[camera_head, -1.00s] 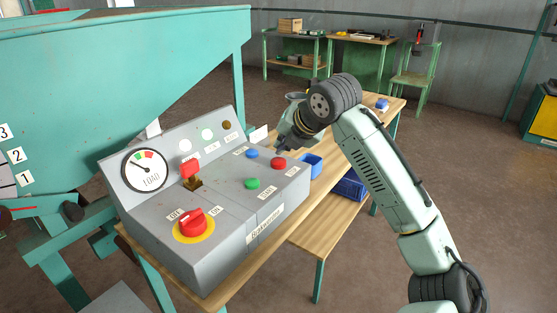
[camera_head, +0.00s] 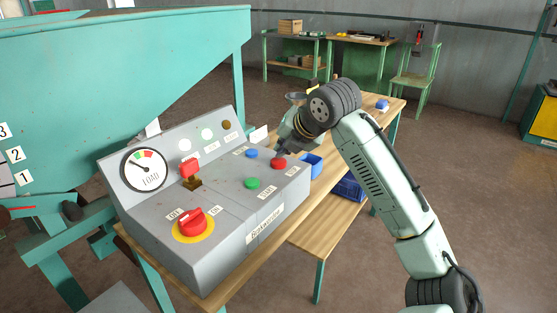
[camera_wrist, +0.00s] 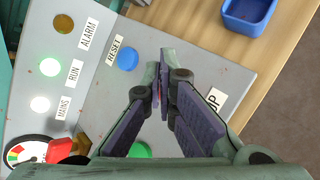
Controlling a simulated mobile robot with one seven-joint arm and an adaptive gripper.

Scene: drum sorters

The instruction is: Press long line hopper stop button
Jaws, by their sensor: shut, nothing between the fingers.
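The stop button is a red round button (camera_head: 278,163) on the sloping top of the grey control box (camera_head: 215,232), at its right end. In the wrist view it is almost wholly hidden behind my fingers; part of its STOP label (camera_wrist: 214,102) shows beside them. My gripper (camera_head: 285,152) is shut and empty, with its fingertips just above and behind the red button. I cannot tell whether they touch it. In the wrist view the shut fingertips (camera_wrist: 162,68) point across the panel, to the right of the blue reset button (camera_wrist: 128,60).
A green button (camera_head: 252,183) and a blue button (camera_head: 251,153) sit close to the red one. A red rotary switch (camera_head: 192,222) and a load gauge (camera_head: 143,169) are farther left. A blue bin (camera_head: 311,165) stands right of the box on the wooden table (camera_head: 375,122).

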